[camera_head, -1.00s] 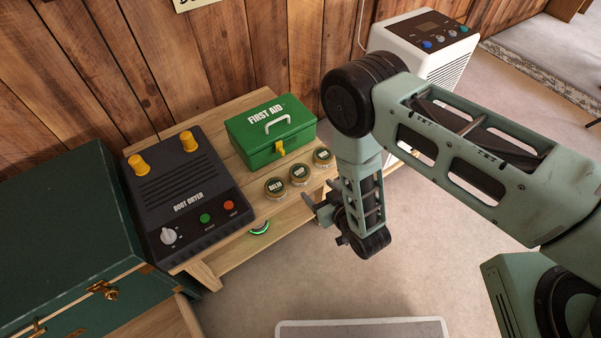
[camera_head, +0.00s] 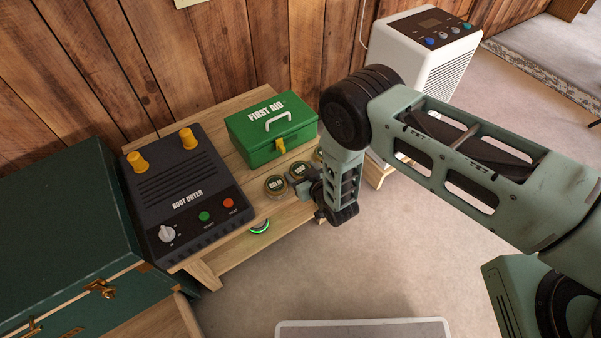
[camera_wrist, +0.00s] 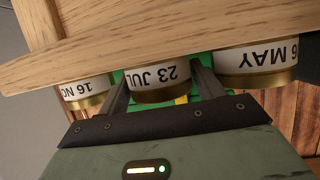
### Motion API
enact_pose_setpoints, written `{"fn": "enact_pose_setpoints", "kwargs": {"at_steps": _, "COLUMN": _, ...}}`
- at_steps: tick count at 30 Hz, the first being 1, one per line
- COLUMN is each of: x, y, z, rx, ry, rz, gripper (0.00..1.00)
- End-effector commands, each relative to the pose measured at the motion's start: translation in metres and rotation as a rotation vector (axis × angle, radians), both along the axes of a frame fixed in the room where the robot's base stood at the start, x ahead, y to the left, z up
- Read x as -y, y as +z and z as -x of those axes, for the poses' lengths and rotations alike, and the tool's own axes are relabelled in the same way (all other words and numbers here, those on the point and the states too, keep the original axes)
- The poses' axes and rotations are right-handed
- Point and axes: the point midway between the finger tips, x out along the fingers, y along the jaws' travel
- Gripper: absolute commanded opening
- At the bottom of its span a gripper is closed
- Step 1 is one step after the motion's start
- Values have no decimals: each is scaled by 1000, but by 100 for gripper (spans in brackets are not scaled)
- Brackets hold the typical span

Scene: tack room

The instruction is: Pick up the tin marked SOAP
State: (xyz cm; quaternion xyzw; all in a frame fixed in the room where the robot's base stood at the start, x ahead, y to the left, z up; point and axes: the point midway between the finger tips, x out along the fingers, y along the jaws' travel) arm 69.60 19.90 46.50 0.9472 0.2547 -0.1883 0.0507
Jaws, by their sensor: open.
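Three small round brass-coloured tins with dark lids stand in a row on the wooden table. The left tin (camera_head: 275,184) is in full view, the middle tin (camera_head: 299,168) is partly covered by my gripper, and the right tin (camera_head: 318,153) is mostly hidden. The lid words are too small to read surely, so I cannot tell which is SOAP. My gripper (camera_head: 304,184) is open at the middle tin. In the upside-down wrist view, its fingers lie either side of the middle tin (camera_wrist: 157,76), dated 23 JUL; contact is unclear.
A green first aid box (camera_head: 270,130) stands behind the tins. A black boot dryer (camera_head: 183,190) is on the left, with a green-lit round object (camera_head: 260,227) at the table's front edge. A green trunk (camera_head: 60,230) stands far left.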

Motion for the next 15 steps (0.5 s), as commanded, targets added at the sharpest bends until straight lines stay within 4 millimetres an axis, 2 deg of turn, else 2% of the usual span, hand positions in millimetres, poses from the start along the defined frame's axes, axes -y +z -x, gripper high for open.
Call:
{"fn": "enact_pose_setpoints", "kwargs": {"at_steps": 4, "x": 0, "y": 0, "z": 0, "rx": 0, "ry": 0, "rz": 0, "gripper": 67}}
{"fn": "enact_pose_setpoints", "kwargs": {"at_steps": 5, "x": 0, "y": 0, "z": 0, "rx": 0, "ry": 0, "rz": 0, "gripper": 61}}
{"fn": "enact_pose_setpoints", "kwargs": {"at_steps": 6, "x": 0, "y": 0, "z": 0, "rx": 0, "ry": 0, "rz": 0, "gripper": 50}}
{"fn": "enact_pose_setpoints", "kwargs": {"at_steps": 8, "x": 0, "y": 0, "z": 0, "rx": 0, "ry": 0, "rz": 0, "gripper": 34}}
{"fn": "enact_pose_setpoints", "kwargs": {"at_steps": 15, "x": 0, "y": 1, "z": 0, "rx": 1, "ry": 0, "rz": -1, "gripper": 34}}
